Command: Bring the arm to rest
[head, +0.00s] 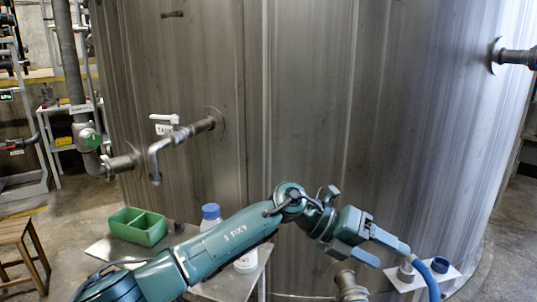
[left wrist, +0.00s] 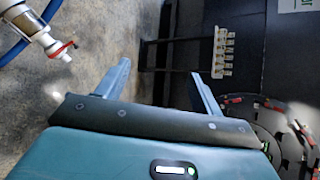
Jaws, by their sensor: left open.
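My left arm reaches from the bottom left across the head view, in front of the large metal tank (head: 300,120). My left gripper (head: 392,256) is open, at the lower right of that view. Its two fingers are spread near a white plate (head: 443,278) with a blue hose (head: 430,282). In the left wrist view the open fingers (left wrist: 161,73) have nothing between them that I can see held. My right gripper is in neither view.
A tap (head: 160,147) juts from the tank. A wooden stool (head: 22,238) stands far left.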

